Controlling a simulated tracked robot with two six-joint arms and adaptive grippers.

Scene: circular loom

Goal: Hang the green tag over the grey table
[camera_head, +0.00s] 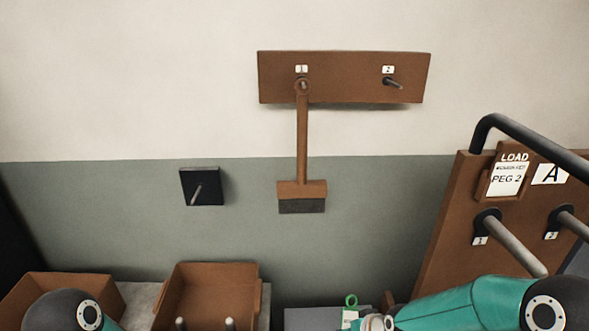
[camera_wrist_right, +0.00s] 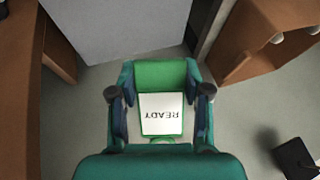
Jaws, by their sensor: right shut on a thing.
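The green tag (camera_wrist_right: 165,73) has a white label reading READY, upside down in the right wrist view. It sits between the two fingers of my right gripper (camera_wrist_right: 162,98), which is shut on it. In the head view the tag's green ring (camera_head: 351,300) stands up at the bottom edge, beside my right gripper (camera_head: 372,323). The grey table (camera_head: 308,319) shows partly at the bottom of the head view, just left of the tag. It also shows at the top of the right wrist view (camera_wrist_right: 120,30). My left gripper is out of view; only part of my left arm shows.
A black plate with a peg (camera_head: 200,187) is on the wall. A brown rail (camera_head: 342,76) has pegs 1 and 2; a brush (camera_head: 302,150) hangs on peg 1 and peg 2 is bare. Brown bins (camera_head: 210,285) stand lower left. A brown board (camera_head: 450,225) with long pegs stands right.

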